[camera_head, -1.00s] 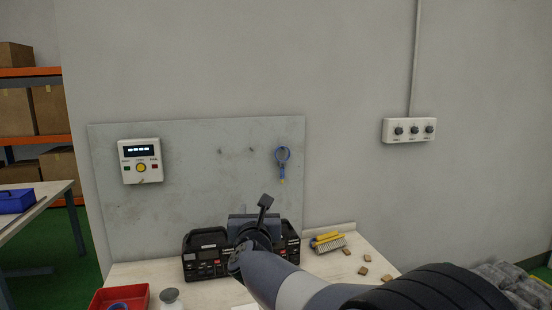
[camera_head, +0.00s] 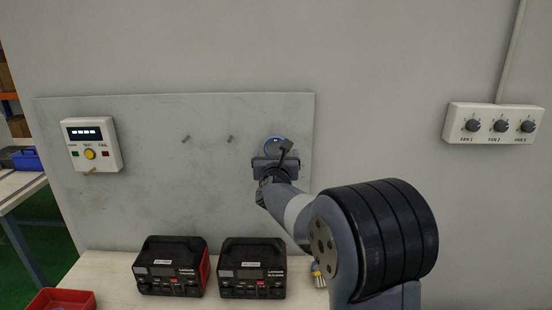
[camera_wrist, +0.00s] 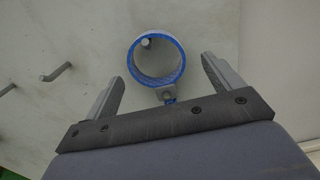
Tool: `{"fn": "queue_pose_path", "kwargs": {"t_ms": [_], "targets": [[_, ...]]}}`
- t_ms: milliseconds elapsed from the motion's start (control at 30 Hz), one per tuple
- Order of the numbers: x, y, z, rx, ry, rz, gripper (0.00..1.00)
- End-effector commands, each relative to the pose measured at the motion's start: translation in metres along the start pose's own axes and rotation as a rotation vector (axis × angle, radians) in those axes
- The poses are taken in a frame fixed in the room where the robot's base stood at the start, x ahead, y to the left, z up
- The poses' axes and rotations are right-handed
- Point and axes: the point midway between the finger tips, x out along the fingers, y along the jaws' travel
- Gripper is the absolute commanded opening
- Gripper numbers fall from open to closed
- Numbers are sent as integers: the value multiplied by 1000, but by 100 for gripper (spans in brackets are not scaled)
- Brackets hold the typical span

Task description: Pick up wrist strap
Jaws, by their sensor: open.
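The blue wrist strap (camera_wrist: 176,83) is a ring hanging on a peg of the grey wall board. In the wrist view the ring lies between and a little beyond the fingertips, with a small clasp at its bottom edge. In the head view only the top of the strap (camera_head: 274,139) shows above my gripper, and the rest is hidden. My gripper (camera_wrist: 163,77) is open, with one finger on each side of the ring. I see no finger touching the strap. In the head view my gripper (camera_head: 277,158) is in front of the board's right part.
The wall board (camera_head: 150,210) has two bare pegs (camera_head: 207,138) left of the strap. A white control box (camera_head: 92,144) is at its left. Two black power units (camera_head: 172,266) stand on the bench below. A red bin (camera_head: 62,300) is at front left. A fan switch panel (camera_head: 494,124) is on the right wall.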

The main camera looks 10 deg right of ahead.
Motion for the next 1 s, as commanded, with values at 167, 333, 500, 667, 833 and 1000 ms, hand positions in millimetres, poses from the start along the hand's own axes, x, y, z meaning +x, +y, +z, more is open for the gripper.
{"fn": "queue_pose_path", "kwargs": {"t_ms": [167, 333, 500, 667, 833, 1000], "targets": [[14, 0, 1, -1, 0, 1, 87], [16, 0, 0, -1, -1, 1, 87], [16, 1, 0, 0, -1, 1, 81], [16, 1, 0, 0, -1, 1, 68], [16, 1, 0, 0, -1, 1, 54], [16, 1, 0, 0, -1, 1, 40]]}}
